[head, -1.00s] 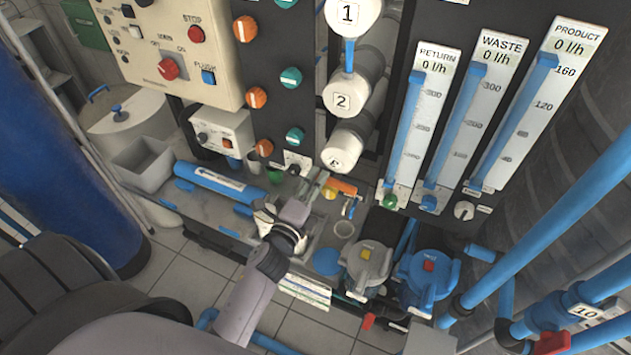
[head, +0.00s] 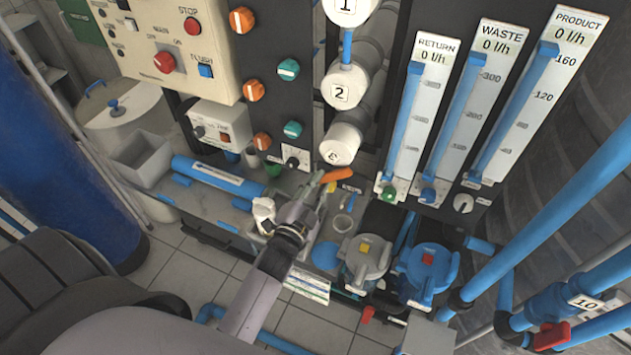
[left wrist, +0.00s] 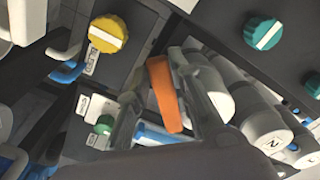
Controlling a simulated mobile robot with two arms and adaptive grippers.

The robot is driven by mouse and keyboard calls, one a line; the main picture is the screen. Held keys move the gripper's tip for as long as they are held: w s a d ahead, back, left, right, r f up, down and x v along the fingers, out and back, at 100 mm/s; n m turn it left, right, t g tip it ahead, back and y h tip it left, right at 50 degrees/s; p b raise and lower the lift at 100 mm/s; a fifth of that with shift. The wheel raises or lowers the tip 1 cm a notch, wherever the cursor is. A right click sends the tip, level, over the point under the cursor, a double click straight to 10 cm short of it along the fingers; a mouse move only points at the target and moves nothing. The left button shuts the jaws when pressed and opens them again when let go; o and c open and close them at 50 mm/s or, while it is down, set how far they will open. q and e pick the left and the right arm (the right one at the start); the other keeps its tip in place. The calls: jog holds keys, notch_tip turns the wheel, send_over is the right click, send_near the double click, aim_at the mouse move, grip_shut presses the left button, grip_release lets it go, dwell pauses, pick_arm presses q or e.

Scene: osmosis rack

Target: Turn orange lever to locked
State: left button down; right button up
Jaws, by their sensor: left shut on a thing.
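The orange lever (head: 337,174) is below the white cylinder marked 3 in the head view, tilted slightly up to the right. My left gripper (head: 318,182) reaches it from the lower left and is shut on it. In the left wrist view the lever (left wrist: 163,95) stands nearly upright between the fingers of my gripper (left wrist: 165,112). The lever's pivot and any lock marking are hidden or too small to read. My right gripper is not in view.
A yellow knob (left wrist: 108,33) and a teal knob (left wrist: 264,33) are close by in the wrist view. White numbered cylinders (head: 344,86) stand above the lever. Grey (head: 366,262) and blue (head: 428,270) valve housings sit to its lower right. Flow meters (head: 414,120) rise at right.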

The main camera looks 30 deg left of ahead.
pick_arm(q)
jog(key=shift+d+f+n+p, duration=0.25)
jog(key=shift+d+n, duration=0.2)
jog(key=shift+n, duration=1.1)
jog(key=shift+d+f+n+p, duration=0.1)
jog(key=shift+d+f+n, duration=0.3)
jog(key=shift+n, duration=1.2)
jog(key=shift+d+f+n+p, duration=0.15)
jog(key=shift+d+n, duration=0.4)
jog(key=shift+n, duration=1)
jog(key=c, duration=1.4)
grip_release()
jog(key=shift+r, duration=0.15)
jog(key=shift+c, duration=0.2)
jog(key=s, duration=1.2)
jog(key=shift+d, duration=0.4)
